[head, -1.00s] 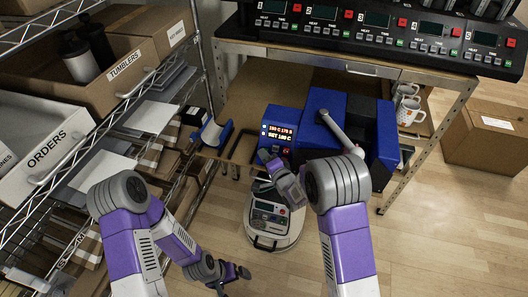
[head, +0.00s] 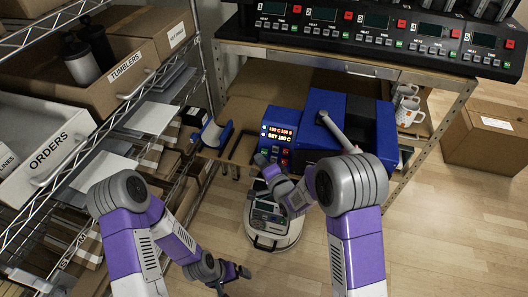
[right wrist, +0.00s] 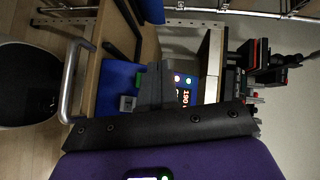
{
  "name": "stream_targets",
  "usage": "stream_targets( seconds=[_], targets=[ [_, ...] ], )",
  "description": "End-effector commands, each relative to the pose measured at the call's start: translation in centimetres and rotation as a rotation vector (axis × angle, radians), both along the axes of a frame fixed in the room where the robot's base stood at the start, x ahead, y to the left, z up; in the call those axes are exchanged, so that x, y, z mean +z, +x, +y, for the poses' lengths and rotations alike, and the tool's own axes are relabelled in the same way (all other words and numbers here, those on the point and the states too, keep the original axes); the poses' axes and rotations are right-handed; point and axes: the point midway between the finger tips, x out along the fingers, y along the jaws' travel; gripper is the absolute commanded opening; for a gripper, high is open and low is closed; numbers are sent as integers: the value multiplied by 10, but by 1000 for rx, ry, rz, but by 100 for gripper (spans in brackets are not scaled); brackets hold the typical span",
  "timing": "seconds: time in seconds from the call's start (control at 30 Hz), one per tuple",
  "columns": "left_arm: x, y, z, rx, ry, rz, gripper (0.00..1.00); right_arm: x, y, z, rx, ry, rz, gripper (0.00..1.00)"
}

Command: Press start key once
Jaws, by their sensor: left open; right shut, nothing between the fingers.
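The blue mug press stands on the bench, with its lit display (head: 277,134) on the front of the control box. Small keys (head: 285,153) sit below the display; I cannot tell which is start. My right gripper (head: 262,160) is shut and empty, low in front of the control box's lower left. Whether it touches the box is unclear. In the right wrist view the dark fingers (right wrist: 153,82) cover part of the panel, beside the display (right wrist: 186,97) and a green spot (right wrist: 138,80). My left gripper (head: 238,279) is open and empty, low over the floor.
Wire shelving with an orders bin (head: 45,150) is at left. A cardboard box (head: 490,138) sits on the floor at right.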

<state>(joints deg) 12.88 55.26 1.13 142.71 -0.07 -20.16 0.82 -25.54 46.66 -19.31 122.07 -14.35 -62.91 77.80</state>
Motion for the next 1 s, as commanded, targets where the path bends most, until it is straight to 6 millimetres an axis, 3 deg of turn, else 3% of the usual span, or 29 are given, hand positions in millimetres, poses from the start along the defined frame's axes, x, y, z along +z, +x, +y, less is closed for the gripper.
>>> stream_targets(
  seconds=[0.27, 1.0],
  targets=[
    [3, 0, 0, 0, 0, 0, 100, 10, -16, 5, 0, 0, 0, 0],
    [2, 0, 0, 0, 0, 0, 100, 10, -17, 5, 0, 0, 0, 0]
  ],
)
